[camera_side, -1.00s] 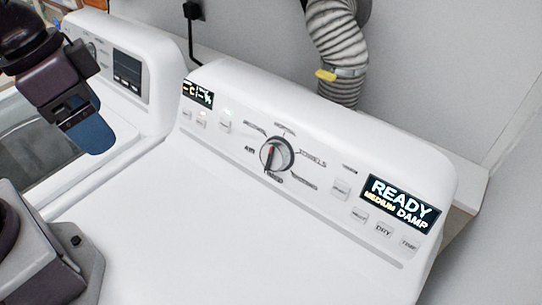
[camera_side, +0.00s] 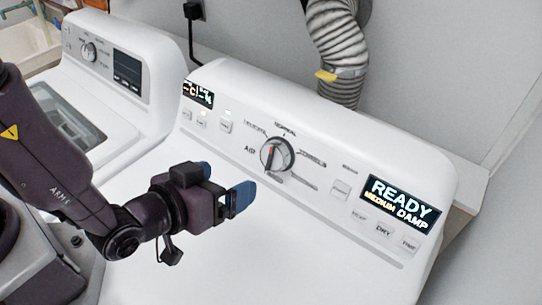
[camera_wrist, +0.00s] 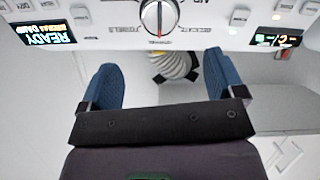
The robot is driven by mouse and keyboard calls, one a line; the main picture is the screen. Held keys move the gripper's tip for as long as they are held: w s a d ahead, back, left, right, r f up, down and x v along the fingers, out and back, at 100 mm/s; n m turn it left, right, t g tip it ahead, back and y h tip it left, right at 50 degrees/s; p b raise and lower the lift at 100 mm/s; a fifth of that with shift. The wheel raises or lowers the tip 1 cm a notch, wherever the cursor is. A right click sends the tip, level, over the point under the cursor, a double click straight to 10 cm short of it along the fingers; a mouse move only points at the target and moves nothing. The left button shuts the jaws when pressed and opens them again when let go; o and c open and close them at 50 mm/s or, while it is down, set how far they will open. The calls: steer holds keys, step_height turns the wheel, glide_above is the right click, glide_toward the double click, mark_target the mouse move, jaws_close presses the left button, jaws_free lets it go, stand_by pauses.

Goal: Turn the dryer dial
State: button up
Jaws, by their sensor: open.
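The dryer dial (camera_side: 277,155) is a round silver knob with a dark grip bar and a red mark, set on the sloped white control panel of the dryer (camera_side: 230,85). It also shows at the top middle of the wrist view (camera_wrist: 159,17). My gripper (camera_side: 228,184) has blue fingertips and is above the dryer top, left of and slightly below the dial in the side view, apart from it. In the wrist view my gripper (camera_wrist: 160,80) is open and empty, its fingers wide apart either side of the dial's line.
A lit READY display (camera_side: 399,204) and several buttons (camera_side: 384,230) flank the dial. A second display (camera_side: 197,94) is at the panel's left. The washer (camera_side: 105,75) stands at left. A flexible duct (camera_side: 338,45) rises behind. The dryer's front top is clear.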

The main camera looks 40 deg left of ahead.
mark_target(269, 159)
steer(key=x, duration=1.3)
steer(key=shift+w+r, duration=0.1)
steer(key=shift+r, duration=0.2)
steer(key=c, duration=0.9)
